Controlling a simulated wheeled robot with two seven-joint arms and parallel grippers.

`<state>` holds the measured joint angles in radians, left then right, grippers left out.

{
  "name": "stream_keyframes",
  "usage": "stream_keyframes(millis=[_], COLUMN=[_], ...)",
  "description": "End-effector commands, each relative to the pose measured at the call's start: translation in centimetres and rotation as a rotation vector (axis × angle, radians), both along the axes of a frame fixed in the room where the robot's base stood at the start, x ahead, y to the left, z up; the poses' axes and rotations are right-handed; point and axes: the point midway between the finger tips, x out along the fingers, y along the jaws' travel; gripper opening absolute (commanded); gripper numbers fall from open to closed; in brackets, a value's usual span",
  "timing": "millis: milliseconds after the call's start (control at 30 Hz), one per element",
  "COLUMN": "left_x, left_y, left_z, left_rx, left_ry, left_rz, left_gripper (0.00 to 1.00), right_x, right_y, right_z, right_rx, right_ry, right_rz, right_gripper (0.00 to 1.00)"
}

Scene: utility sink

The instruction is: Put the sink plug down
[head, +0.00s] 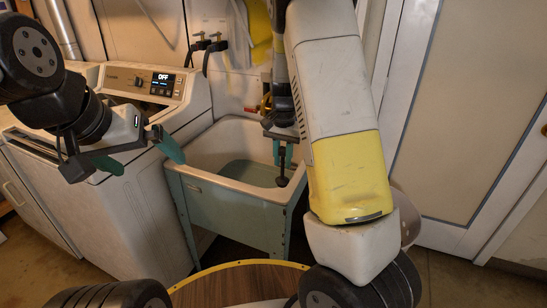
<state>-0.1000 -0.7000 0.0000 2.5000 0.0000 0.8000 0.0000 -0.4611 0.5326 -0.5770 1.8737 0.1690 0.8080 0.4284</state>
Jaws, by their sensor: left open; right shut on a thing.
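The utility sink (205,157) is a white basin in a green stand, with greenish water or a greenish floor inside. My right gripper (283,154) reaches down over the right part of the basin. It is shut on the sink plug (282,180), a small dark piece with a stem and a wider lower end, which hangs upright below the fingers. I cannot tell whether the plug touches the basin floor; the drain is not visible. My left gripper (140,157) is open and empty, left of the sink, in front of the washing machine.
A white washing machine (130,215) with a lit "OFF" display stands left of the sink. Taps (207,45) are on the wall behind. My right arm covers the area right of the sink. A pale door (470,120) is at the right.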

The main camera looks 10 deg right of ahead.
Motion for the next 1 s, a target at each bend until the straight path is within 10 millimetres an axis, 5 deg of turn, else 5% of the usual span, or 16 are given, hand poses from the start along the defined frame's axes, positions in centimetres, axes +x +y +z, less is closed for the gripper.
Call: stream_keyframes(millis=[267, 900, 933, 1000], left_x=[0.0, 0.0, 0.0, 0.0], left_y=[0.0, 0.0, 0.0, 0.0], left_z=[0.0, 0.0, 0.0, 0.0], left_rx=[0.000, 0.000, 0.000, 0.000], left_ry=[0.000, 0.000, 0.000, 0.000], left_rz=[0.000, 0.000, 0.000, 0.000], left_gripper=[1.00, 1.00, 1.00, 1.00], right_x=[0.3, 0.3, 0.3, 0.3], right_y=[0.0, 0.0, 0.0, 0.0], right_z=[-3.5, -4.7, -4.7, -4.7], right_rx=[-0.001, -0.001, 0.000, 0.000], right_ry=[0.002, 0.001, 0.000, 0.000], right_rz=[-0.001, 0.000, 0.000, 0.000], right_gripper=[0.00, 0.00, 0.29, 0.43])
